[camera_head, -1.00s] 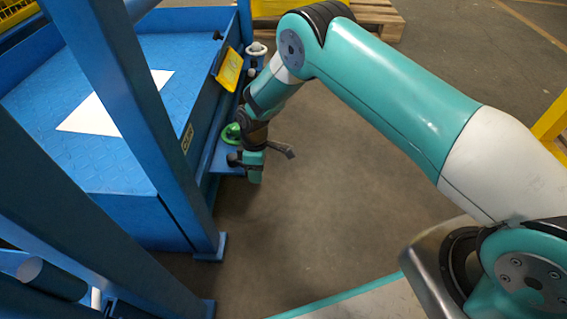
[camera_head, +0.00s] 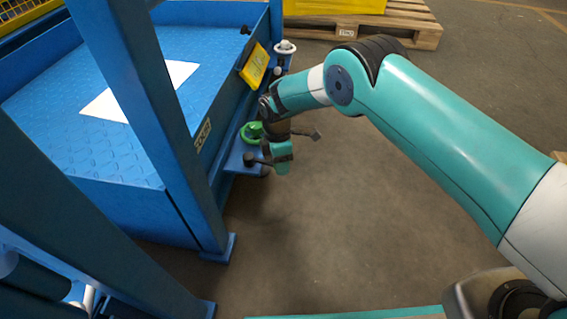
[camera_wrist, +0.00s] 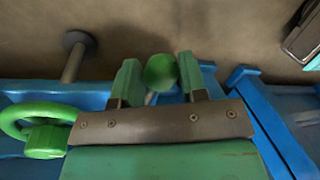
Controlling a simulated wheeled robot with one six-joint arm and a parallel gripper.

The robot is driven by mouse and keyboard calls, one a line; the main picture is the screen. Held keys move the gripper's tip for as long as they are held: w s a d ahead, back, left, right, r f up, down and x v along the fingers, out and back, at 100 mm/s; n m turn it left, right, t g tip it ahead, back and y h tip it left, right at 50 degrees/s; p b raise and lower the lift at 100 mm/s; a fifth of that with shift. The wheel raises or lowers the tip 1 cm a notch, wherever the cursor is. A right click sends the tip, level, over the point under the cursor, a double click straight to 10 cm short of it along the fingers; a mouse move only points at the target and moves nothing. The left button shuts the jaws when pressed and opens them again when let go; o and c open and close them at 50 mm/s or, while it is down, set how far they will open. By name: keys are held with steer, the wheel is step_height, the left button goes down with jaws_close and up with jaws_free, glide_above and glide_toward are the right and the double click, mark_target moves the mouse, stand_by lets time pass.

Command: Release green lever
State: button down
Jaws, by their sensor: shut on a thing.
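The green lever (camera_wrist: 160,72) shows its round green knob between my fingertips in the wrist view. My gripper (camera_wrist: 158,80) has a green finger on each side of the knob and is shut on it. In the head view my gripper (camera_head: 281,160) points down at the edge of a small blue shelf (camera_head: 236,163). The lever is hidden behind my gripper there. I cannot tell the lever's angle.
A green ring handwheel (camera_head: 252,133) is close left of my gripper. A black knob (camera_head: 249,159) stands beside it, with a white handwheel (camera_head: 285,47) farther back. A blue post (camera_head: 140,85) stands left. Floor to the right is clear.

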steer(key=shift+a, duration=0.2)
steer(key=c, duration=0.7)
jaws_free()
steer(key=shift+d, duration=0.1)
steer(key=shift+r, duration=0.15)
steer(key=w+r+p, duration=0.1)
steer(key=r+p, duration=0.1)
steer(key=r, duration=0.3)
steer(key=w+r+p, duration=0.1)
steer(key=r+p, duration=0.2)
steer(key=r, duration=0.3)
steer(key=w+r+p, duration=0.1)
steer(key=r+p, duration=0.2)
steer(key=r, duration=0.3)
steer(key=shift+w+a, duration=0.1)
steer(key=shift+a, duration=0.3)
steer(key=shift+f, duration=0.1)
